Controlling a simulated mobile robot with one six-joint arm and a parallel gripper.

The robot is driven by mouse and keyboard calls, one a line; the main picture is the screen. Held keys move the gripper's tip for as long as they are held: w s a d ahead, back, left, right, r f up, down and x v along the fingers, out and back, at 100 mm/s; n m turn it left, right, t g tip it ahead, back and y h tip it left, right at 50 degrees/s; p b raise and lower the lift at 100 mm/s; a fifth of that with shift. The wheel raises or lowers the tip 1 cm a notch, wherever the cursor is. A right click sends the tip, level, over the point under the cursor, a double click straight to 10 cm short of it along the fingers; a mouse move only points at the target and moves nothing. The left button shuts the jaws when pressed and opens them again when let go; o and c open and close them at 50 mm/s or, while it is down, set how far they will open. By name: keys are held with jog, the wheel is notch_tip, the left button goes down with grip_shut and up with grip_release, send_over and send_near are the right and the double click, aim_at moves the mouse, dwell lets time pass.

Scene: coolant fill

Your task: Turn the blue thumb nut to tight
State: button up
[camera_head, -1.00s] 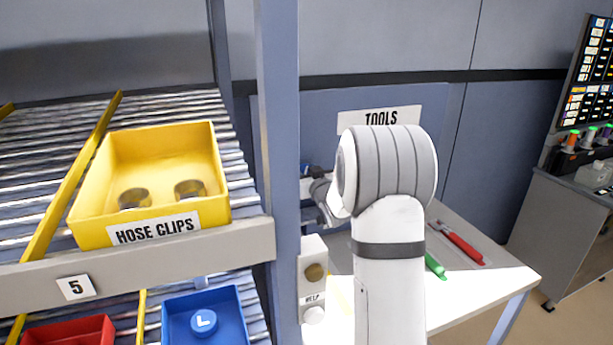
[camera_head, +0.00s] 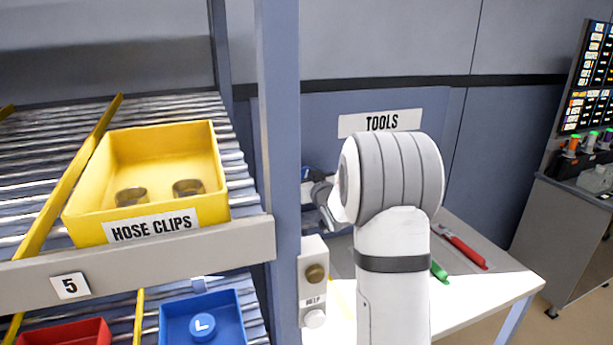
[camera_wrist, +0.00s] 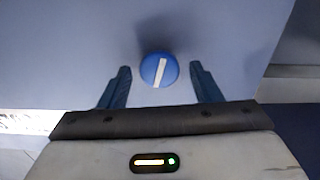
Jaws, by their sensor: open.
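The blue thumb nut (camera_wrist: 159,70) shows in the wrist view as a round blue disc with a white bar across its face, tilted slightly from upright. It sits on a plain blue-grey panel (camera_wrist: 70,45). My gripper (camera_wrist: 160,72) is open, with one dark finger on each side of the nut and a gap on both sides. I cannot tell how far the fingertips are from the panel. In the head view my own arm hides most of the gripper, and the nut is not clearly seen there.
A shelf post (camera_head: 279,150) stands just left of my arm. A yellow hose clips bin (camera_head: 85,200) and a blue bin (camera_head: 238,325) sit on the rack. A white table (camera_head: 490,290) with red (camera_head: 464,250) and green (camera_head: 438,270) tools lies at the right, below a TOOLS sign (camera_head: 380,122).

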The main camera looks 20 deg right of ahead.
jog(key=s+b, duration=0.1)
jog(key=s, duration=0.6)
jog(key=shift+s, duration=0.2)
jog(key=shift+a+f, duration=0.1)
